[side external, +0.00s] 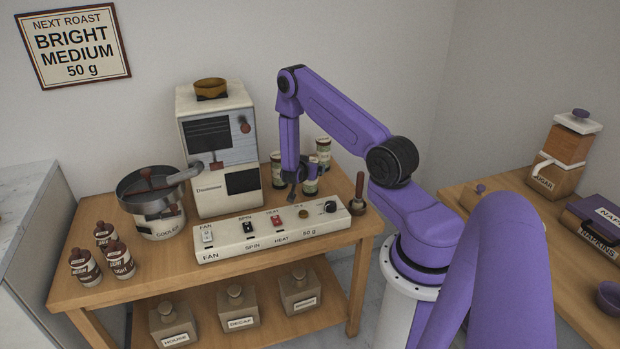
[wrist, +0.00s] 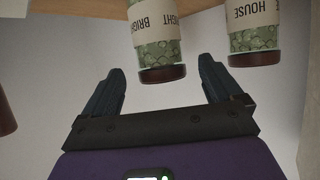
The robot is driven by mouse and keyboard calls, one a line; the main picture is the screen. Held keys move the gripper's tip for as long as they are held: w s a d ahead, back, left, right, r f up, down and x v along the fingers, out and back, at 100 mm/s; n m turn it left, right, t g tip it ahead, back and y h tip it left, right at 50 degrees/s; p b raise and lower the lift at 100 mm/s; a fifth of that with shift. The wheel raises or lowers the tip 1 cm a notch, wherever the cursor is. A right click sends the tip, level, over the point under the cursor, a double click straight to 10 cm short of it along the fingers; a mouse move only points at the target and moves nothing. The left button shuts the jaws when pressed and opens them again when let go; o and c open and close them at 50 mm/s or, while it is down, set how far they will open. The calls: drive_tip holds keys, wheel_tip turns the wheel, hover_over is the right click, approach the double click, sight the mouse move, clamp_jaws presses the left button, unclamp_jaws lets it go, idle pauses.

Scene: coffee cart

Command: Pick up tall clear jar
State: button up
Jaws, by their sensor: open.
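Several clear jars stand beside the roaster at the right of the table. They hold green beans and have cream labels and dark ends. In the wrist view, the jar labelled BRIGHT (wrist: 157,45) appears upside down, ahead of and between my fingers, with a gap to each. The jar labelled HOUSE (wrist: 252,38) is to its right, outside the fingers. In the side view, jars show left (side external: 277,168), right (side external: 323,152) and just right (side external: 311,185) of my gripper. My gripper (side external: 291,188) is open and empty; its spread fingers also show in the wrist view (wrist: 161,72). Which jar is tallest is unclear.
The roaster (side external: 218,150) stands left of my gripper. The long switch panel (side external: 270,230) lies in front, with a brown-handled tool (side external: 359,190) at its right end. A cooler pan (side external: 150,205) and dark bottles (side external: 110,250) are farther left.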

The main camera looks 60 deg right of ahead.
drive_tip(key=shift+x, duration=2.9)
drive_tip(key=shift+w+r, duration=0.1)
drive_tip(key=c, duration=1.4)
